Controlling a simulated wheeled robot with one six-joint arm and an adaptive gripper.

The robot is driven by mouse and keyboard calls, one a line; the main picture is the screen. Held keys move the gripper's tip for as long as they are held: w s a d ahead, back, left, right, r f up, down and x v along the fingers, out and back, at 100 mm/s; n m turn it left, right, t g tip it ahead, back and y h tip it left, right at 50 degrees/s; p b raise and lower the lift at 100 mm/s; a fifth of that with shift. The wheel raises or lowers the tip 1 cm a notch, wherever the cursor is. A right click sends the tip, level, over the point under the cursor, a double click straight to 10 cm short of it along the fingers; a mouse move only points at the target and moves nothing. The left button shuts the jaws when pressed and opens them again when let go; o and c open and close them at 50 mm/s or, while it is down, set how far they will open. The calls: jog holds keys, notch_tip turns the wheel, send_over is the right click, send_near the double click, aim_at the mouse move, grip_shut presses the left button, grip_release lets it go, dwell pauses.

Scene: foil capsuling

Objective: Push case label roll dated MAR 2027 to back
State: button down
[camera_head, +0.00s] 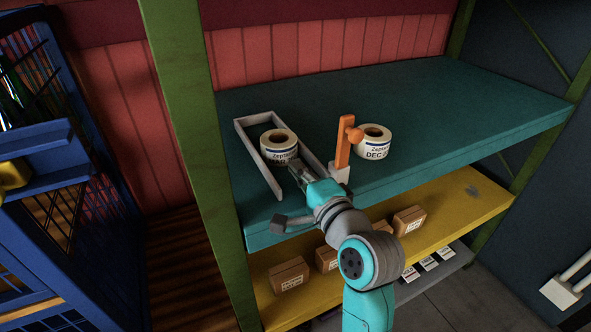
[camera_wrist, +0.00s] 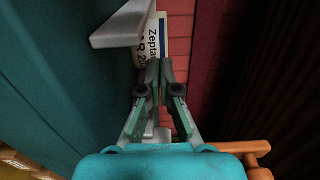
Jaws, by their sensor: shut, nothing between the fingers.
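A white label roll (camera_head: 278,143) stands in a pale open-fronted channel (camera_head: 241,133) on the teal shelf. Its print is partly covered by my gripper in the head view. In the wrist view the roll (camera_wrist: 150,48) shows "Zepta" and what reads as "AR 20", the rest cut off. My gripper (camera_head: 295,170) is shut and empty, its fingertips right in front of the roll's near side. In the wrist view the closed fingertips (camera_wrist: 160,72) overlap the roll's lower edge; I cannot tell whether they touch it.
A second roll (camera_head: 373,143) marked "DEC 2", the rest unclear, stands right of the channel. An orange post with a knob (camera_head: 343,142) stands between them. A green upright (camera_head: 186,110) is at left. Small boxes (camera_head: 289,273) sit on the yellow shelf below. The teal shelf's right side is clear.

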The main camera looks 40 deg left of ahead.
jog(key=v, duration=0.9)
jog(key=shift+d, duration=0.35)
jog(key=c, duration=1.9)
grip_release()
